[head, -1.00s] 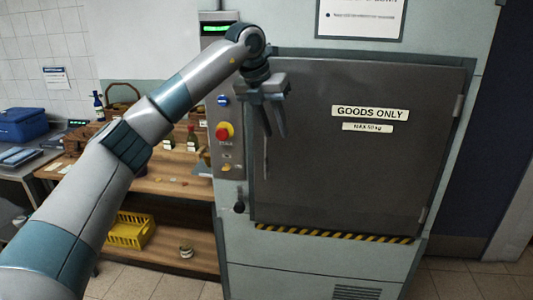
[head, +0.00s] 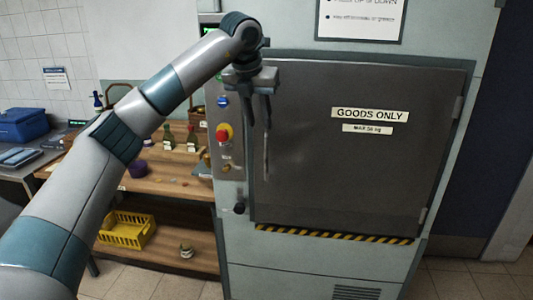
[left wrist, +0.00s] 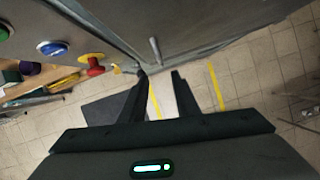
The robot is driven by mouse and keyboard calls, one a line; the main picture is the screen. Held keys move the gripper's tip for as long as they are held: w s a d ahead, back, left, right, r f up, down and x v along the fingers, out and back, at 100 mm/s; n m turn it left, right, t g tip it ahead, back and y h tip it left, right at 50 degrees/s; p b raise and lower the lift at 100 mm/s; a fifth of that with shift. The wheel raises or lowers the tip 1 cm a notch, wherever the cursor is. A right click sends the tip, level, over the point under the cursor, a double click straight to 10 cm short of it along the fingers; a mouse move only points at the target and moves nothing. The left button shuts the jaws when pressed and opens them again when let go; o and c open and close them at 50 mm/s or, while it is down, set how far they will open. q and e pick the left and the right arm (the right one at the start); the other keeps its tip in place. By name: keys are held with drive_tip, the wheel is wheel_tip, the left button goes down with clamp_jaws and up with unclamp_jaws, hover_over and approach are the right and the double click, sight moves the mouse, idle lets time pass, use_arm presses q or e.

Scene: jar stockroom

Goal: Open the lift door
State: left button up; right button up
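The lift door (head: 350,165) is a dark grey panel labelled "GOODS ONLY", and it stands closed in its pale green-grey frame. Its upright bar handle (head: 266,158) is near the door's left edge, partly hidden behind my left gripper. My left gripper (head: 259,115) points down in front of the handle's upper part. In the left wrist view its two dark fingers (left wrist: 160,86) are apart with nothing between them. The handle (left wrist: 155,50) shows beyond the fingertips there, apart from them. My right gripper is not in view.
Left of the door is a control panel with a blue button (head: 222,101) and a red stop knob (head: 223,133), close to my gripper. A wooden shelf (head: 165,181) with bottles and a yellow crate (head: 126,232) stand further left. The floor right of the lift is clear.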

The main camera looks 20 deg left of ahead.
sight(266, 150)
use_arm(q)
drive_tip(key=p+x, duration=0.5)
drive_tip(key=x, duration=0.8)
drive_tip(key=shift+w+f, duration=0.2)
drive_tip(key=shift+f, duration=0.05)
drive_tip(key=shift+w+f, duration=0.25)
drive_tip(key=shift+f, duration=0.35)
clamp_jaws()
